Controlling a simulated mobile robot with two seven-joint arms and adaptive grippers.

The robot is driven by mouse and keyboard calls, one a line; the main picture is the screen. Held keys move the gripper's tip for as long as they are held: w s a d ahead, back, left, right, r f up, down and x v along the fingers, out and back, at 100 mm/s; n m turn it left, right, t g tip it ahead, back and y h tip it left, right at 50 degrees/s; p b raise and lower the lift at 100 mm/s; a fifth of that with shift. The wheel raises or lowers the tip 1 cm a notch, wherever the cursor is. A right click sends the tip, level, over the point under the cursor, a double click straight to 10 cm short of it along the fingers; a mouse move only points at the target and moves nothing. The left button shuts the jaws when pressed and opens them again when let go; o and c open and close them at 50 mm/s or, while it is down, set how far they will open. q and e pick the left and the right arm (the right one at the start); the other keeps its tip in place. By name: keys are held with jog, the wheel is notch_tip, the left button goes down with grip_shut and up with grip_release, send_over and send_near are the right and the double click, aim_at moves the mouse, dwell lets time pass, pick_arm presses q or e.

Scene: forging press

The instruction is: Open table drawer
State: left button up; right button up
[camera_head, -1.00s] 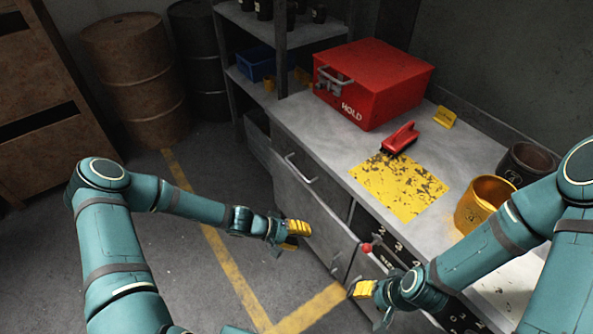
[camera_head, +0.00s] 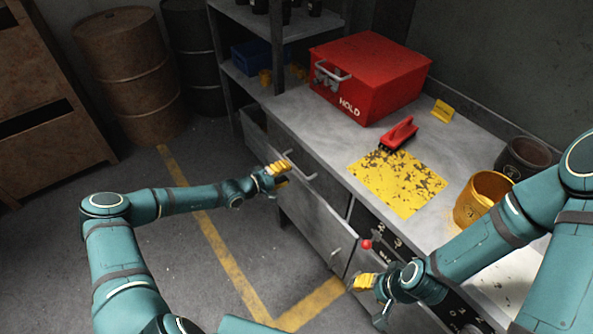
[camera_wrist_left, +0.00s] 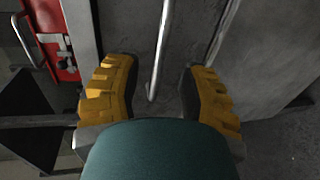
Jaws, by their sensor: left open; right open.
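The grey table drawer (camera_head: 318,191) sits under the worktop and looks closed. Its metal bar handle (camera_head: 301,168) is at the upper left of the cabinet front. My left gripper (camera_head: 277,175) is open just left of that handle in the head view. In the left wrist view, the yellow fingers of my left gripper (camera_wrist_left: 160,78) stand apart, with the bar handle (camera_wrist_left: 161,45) showing between them. I cannot tell whether they touch it. My right gripper (camera_head: 364,284) is open and empty, low in front of the cabinet near a red knob (camera_head: 366,244).
A cabinet door (camera_head: 311,222) is below the drawer.

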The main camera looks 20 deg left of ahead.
aim_at(296, 167)
pick_arm(q)
jog(key=shift+b+x, duration=0.5)
jog(key=shift+x, duration=2.05)
grip_shut()
